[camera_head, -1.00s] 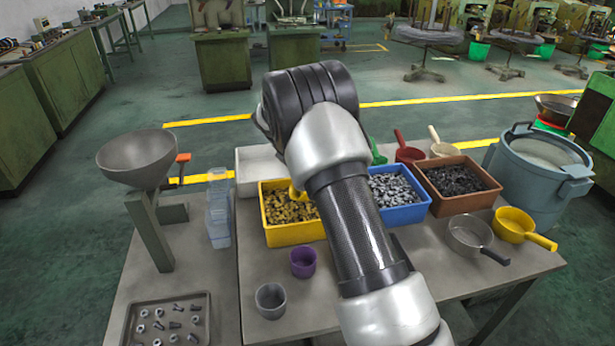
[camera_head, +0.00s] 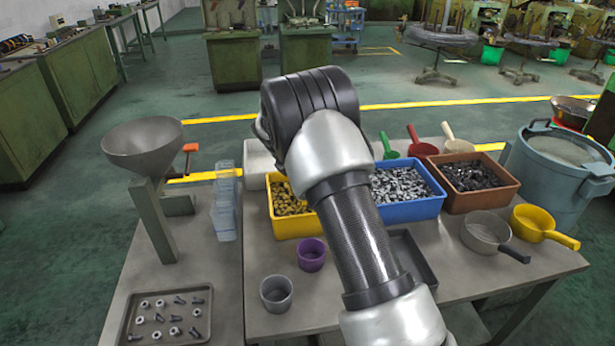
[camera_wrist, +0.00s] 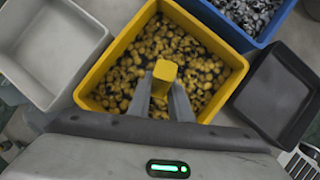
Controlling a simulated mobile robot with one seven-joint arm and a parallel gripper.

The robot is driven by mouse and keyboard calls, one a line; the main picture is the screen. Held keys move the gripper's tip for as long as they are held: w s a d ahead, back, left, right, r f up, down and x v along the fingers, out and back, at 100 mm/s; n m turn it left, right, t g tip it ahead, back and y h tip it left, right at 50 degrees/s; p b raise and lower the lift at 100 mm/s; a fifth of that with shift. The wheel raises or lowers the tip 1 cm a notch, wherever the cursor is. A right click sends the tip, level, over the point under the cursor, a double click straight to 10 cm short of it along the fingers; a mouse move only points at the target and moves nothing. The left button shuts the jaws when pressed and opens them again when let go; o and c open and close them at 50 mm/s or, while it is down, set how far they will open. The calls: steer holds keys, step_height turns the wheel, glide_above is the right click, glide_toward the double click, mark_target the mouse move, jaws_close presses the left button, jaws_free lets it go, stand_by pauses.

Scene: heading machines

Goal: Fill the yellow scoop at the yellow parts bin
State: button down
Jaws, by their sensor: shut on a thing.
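The yellow parts bin (camera_head: 292,229) stands on the table, partly hidden behind my arm. In the wrist view the bin (camera_wrist: 100,82) is below my gripper (camera_wrist: 164,88), full of small brass-coloured parts (camera_wrist: 205,70). My gripper is shut on a yellow block-like piece, which looks like the end of a yellow scoop's handle (camera_wrist: 165,72). The rest of it is hidden, so I cannot tell whether its bowl touches the parts. My arm hides the gripper in the head view. Another yellow scoop (camera_head: 532,222) lies at the table's right.
A blue bin (camera_head: 403,213) of grey parts and a brown bin (camera_head: 470,204) stand to the right. A white tray (camera_wrist: 28,78) and an empty black tray (camera_wrist: 262,92) flank the yellow bin. Purple (camera_head: 311,254) and grey cups (camera_head: 276,293) stand in front.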

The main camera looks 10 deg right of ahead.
steer(key=shift+w+d+f+g+y+p, duration=0.1)
steer(key=shift+d+g+y+p, duration=0.4)
steer(key=shift+y+p, duration=1.3)
step_height(320, 180, up, 10)
steer(key=w+d+g+y+p, duration=0.1)
steer(key=d+y+p, duration=0.1)
steer(key=p, duration=0.6)
steer(key=shift+d+f+m+g+y+p, duration=0.15)
steer(key=shift+d+m+g+y+p, duration=0.2)
steer(key=shift+y, duration=0.35)
